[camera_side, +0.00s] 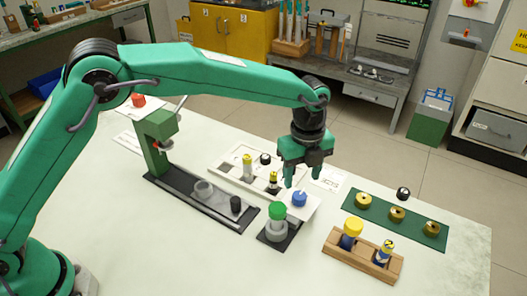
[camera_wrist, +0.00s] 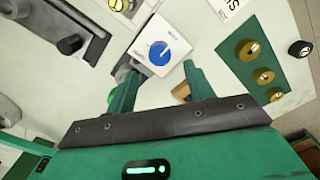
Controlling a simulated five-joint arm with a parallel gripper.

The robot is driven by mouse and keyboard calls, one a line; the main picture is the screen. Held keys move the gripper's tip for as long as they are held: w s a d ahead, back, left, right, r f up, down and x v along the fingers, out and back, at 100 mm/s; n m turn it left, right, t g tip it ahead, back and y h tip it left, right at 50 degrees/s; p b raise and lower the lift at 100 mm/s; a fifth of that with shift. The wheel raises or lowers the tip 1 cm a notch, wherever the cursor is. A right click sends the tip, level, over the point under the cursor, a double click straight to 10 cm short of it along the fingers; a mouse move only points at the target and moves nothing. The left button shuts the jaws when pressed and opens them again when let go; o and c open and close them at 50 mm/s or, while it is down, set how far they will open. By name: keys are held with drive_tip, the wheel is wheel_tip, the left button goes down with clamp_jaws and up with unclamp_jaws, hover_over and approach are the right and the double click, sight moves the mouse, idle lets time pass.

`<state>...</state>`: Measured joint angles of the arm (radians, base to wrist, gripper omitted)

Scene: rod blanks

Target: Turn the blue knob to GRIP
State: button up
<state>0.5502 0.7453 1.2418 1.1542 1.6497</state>
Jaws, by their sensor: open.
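The blue knob (camera_wrist: 158,54) sits on a white square panel in the wrist view, between and just beyond the tips of my fingers. A white pointer line shows on its face, along with small labels around it that are too small to read surely. In the side view the blue knob (camera_side: 299,199) stands on the right end of a white panel, just below my gripper (camera_side: 301,179). My gripper points down and is open and empty, with its two fingers spread in the wrist view (camera_wrist: 157,82). I see no contact with the knob.
A green-capped grey cylinder (camera_side: 277,219) stands close to the left of the knob. A wooden block (camera_side: 363,255) with yellow and blue pieces is at the front right. A green mat (camera_side: 420,229) holds brass discs. A green press (camera_side: 160,140) stands at the left.

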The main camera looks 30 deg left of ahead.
sight(299, 195)
drive_tip(key=shift+f, duration=3.25)
drive_tip(key=c, duration=1)
